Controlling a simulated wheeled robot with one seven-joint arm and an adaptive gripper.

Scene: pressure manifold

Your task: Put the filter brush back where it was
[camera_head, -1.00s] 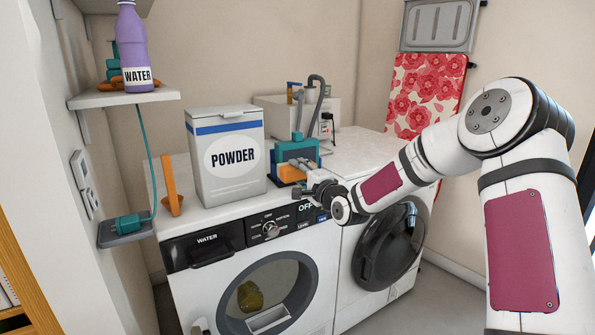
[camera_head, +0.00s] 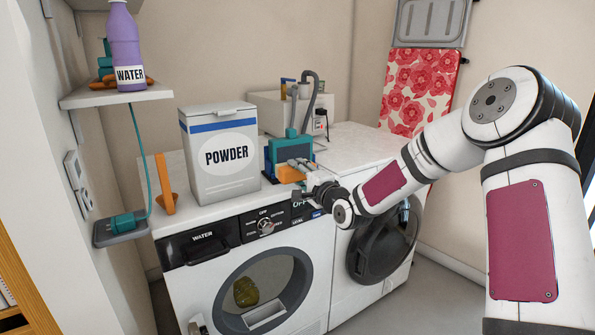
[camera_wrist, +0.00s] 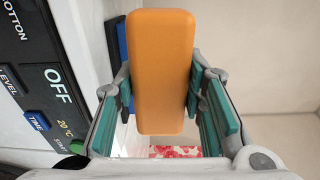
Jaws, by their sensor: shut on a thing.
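My gripper (camera_head: 298,168) is at the front edge of the washer top, just above the control panel. It is shut on an orange block-like piece, which I take to be the filter brush (camera_wrist: 162,70); it also shows in the head view (camera_head: 288,174). In the wrist view the piece sits between the teal finger pads, long side up the picture. Its far end and any bristles are hidden. In the head view it is in front of a teal box-shaped device (camera_head: 279,155); I cannot tell whether they touch.
A powder box (camera_head: 222,160) stands left of my gripper. An orange upright item (camera_head: 165,190) stands left of that box. The washer (camera_head: 205,290) has a control panel (camera_head: 264,226) below my gripper. A shelf (camera_head: 115,97) holds a purple water bottle (camera_head: 125,45).

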